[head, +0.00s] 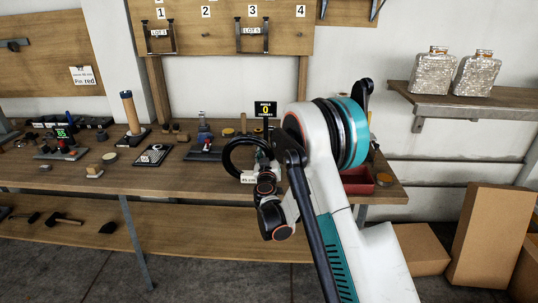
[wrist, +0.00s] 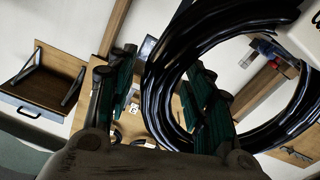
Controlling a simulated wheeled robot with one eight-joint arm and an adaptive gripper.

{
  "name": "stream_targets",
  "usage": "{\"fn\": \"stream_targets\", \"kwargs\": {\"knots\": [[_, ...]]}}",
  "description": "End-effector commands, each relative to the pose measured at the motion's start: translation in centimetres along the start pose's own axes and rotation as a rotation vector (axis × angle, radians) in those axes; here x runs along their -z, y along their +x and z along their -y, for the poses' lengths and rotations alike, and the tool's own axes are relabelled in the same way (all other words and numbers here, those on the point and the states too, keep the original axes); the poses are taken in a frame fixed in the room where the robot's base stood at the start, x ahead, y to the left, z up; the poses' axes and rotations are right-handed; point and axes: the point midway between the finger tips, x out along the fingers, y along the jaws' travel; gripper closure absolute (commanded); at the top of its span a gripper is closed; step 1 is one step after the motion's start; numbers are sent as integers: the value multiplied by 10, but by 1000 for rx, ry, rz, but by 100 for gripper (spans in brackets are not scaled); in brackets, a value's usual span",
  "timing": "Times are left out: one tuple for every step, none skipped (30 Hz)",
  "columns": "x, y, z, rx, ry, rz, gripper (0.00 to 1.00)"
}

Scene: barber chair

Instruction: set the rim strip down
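The rim strip (head: 236,152) appears as a black coiled ring. In the head view it stands upright above the right half of the workbench, with a white tag (head: 248,177) at its lower edge. My gripper (head: 264,178) is beside the ring, partly hidden by my own arm. In the wrist view the coil (wrist: 160,85) is large, and its near side passes between my two green-padded fingers (wrist: 168,100). Whether the ring's bottom touches the bench is hidden.
The workbench (head: 60,178) carries a dark tray with a light piece (head: 152,155), a wooden post (head: 130,112), a small stand (head: 204,135) and a red bin (head: 357,181). A display reading 0 (head: 264,109) stands behind the ring. A numbered board (head: 225,38) hangs above. Cardboard boxes (head: 490,237) stand right.

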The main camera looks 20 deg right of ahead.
Motion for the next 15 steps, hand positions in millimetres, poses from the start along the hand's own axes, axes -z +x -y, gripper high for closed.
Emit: {"fn": "stream_targets", "kwargs": {"knots": [[0, 0, 0, 0, 0, 0, 53], [0, 0, 0, 0, 0, 0, 53], [0, 0, 0, 0, 0, 0, 53], [0, 0, 0, 0, 0, 0, 53], [0, 0, 0, 0, 0, 0, 53], [0, 0, 0, 0, 0, 0, 53], [1, 0, 0, 0, 0, 0, 53], [2, 0, -1, 0, 0, 0, 53], [3, -2, -1, 0, 0, 0, 53], [3, -4, 0, 1, 0, 0, 53], [4, -8, 0, 1, 0, 0, 53], [4, -14, 0, 1, 0, 0, 53], [5, -18, 0, 2, 0, 0, 53], [5, -24, 0, 2, 0, 0, 53], [6, -32, 0, 2, 0, 0, 53]]}}
